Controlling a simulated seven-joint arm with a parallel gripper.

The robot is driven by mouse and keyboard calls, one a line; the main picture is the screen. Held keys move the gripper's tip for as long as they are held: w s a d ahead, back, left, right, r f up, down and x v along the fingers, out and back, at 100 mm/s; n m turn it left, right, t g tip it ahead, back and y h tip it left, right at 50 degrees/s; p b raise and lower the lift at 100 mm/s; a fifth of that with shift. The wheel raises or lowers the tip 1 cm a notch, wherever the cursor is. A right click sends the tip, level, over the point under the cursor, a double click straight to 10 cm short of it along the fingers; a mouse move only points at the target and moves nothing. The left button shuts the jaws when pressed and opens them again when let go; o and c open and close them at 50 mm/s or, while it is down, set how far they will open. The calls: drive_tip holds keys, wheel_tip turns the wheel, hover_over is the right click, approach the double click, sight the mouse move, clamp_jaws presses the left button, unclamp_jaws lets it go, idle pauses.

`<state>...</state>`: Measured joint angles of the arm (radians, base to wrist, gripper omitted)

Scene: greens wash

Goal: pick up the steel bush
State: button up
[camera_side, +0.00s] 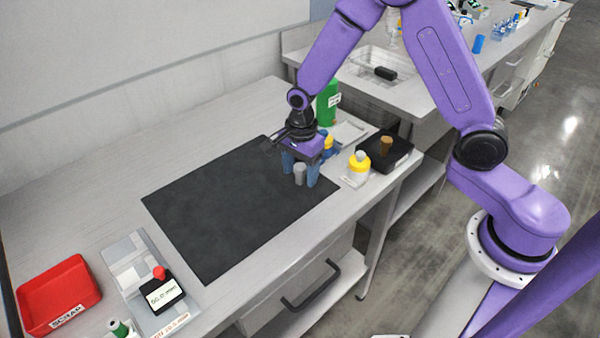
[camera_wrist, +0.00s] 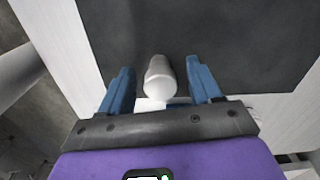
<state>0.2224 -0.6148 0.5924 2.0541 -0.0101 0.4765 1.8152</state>
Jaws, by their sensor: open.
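The steel bush (camera_side: 300,174) is a small grey-white cylinder on the right part of the black mat (camera_side: 225,205) in the side view. In the wrist view the bush (camera_wrist: 159,82) lies between the two blue fingers, with a gap on each side. My gripper (camera_side: 301,176) is open, low over the mat, its fingers on either side of the bush. In the wrist view my gripper (camera_wrist: 160,80) holds nothing. A small white patch (camera_wrist: 150,104) shows just below the bush there; I cannot tell what it is.
The mat's left side is bare.

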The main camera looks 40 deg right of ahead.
drive_tip(key=c, duration=1.1)
